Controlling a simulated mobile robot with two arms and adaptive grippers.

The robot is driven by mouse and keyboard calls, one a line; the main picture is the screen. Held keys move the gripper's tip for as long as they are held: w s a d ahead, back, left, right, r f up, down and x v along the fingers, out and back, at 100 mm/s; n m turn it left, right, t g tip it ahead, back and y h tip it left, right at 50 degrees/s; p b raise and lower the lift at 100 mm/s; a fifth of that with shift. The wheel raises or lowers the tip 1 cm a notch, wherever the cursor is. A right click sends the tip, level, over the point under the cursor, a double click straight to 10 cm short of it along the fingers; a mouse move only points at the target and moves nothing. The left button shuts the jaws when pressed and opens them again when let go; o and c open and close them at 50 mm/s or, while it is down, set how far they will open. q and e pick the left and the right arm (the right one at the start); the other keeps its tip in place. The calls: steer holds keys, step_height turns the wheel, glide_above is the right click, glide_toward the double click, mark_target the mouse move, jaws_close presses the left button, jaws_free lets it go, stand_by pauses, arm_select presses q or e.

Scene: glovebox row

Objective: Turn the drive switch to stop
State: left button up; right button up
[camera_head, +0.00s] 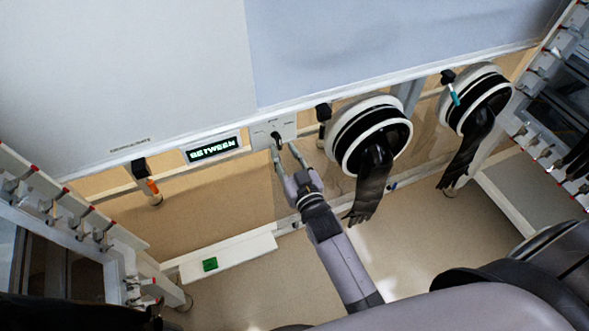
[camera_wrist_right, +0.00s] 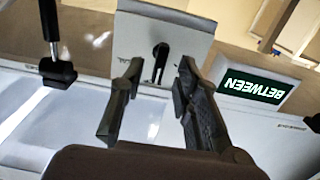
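The drive switch is a small black knob (camera_head: 276,137) on a pale panel (camera_head: 262,133) below the cabinet's front edge. In the right wrist view the black knob (camera_wrist_right: 160,56) stands upright on its plate (camera_wrist_right: 190,35), seen between my fingers. My left gripper is not in view.
Two round glove ports with black gloves, one nearer (camera_head: 368,187) and one farther right (camera_head: 460,158), hang right of the panel. An orange-tipped black fitting (camera_head: 150,184) hangs at left. A white ledge with a green button (camera_head: 210,264) is lower left. Open floor lies below.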

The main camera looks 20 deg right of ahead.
steer(key=s, duration=1)
steer(key=shift+d, duration=0.2)
steer(key=s+a+f+n+g+y, duration=0.1)
steer(key=s+f+g, duration=0.35)
steer(key=f, duration=0.95)
steer(key=s+a+f+g, duration=0.1)
steer(key=s+f+g, duration=0.3)
steer(key=f, duration=1)
steer(key=s+d+f+g, duration=0.2)
steer(key=s+f, duration=0.4)
steer(key=s, duration=0.3)
steer(key=s+d+f+g+h, duration=0.1)
steer(key=s+d+f+g, duration=0.2)
steer(key=s+f, duration=0.3)
steer(key=s+d+f+n+g, duration=0.1)
steer(key=s+d+f+g, duration=0.2)
steer(key=s+f, duration=0.4)
steer(key=s, duration=0.6)
steer(key=shift+s+d+h, duration=0.15)
steer(key=shift+s+h, duration=0.15)
steer(key=shift+g, duration=0.25)
